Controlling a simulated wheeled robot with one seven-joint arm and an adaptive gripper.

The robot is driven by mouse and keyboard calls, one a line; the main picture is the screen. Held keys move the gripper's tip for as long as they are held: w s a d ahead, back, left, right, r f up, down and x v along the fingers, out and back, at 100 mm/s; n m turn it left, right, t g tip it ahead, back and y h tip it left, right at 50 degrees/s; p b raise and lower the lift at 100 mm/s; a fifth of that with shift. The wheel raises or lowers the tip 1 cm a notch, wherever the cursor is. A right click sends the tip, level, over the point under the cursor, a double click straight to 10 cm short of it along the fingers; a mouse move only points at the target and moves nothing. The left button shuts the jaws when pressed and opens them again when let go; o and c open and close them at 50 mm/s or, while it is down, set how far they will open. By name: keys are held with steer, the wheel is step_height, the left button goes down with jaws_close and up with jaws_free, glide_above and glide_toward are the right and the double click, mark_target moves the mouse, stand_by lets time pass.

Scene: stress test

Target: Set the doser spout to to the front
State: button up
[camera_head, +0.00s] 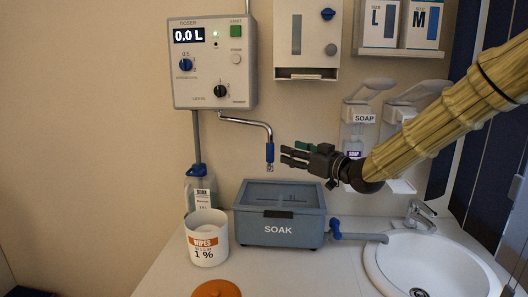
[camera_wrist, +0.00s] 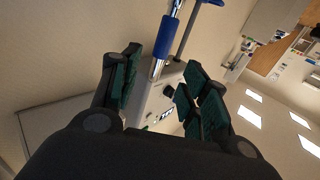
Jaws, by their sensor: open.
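The doser (camera_head: 212,62) is a light grey wall box with a display reading 0.0 L. In the wrist view the spout's blue sleeve (camera_wrist: 167,32) and chrome pipe appear in the gap between the green-padded fingers of my gripper (camera_wrist: 162,72). I cannot tell whether they touch.
Soap dispensers (camera_head: 358,125) hang on the wall beside my arm. An orange lid (camera_head: 216,289) lies in front.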

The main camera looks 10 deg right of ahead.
mark_target(273, 147)
steer(key=p+x, duration=0.1)
steer(key=x, duration=0.9)
steer(key=shift+w+a, duration=0.1)
steer(key=shift+w, duration=0.05)
jaws_close()
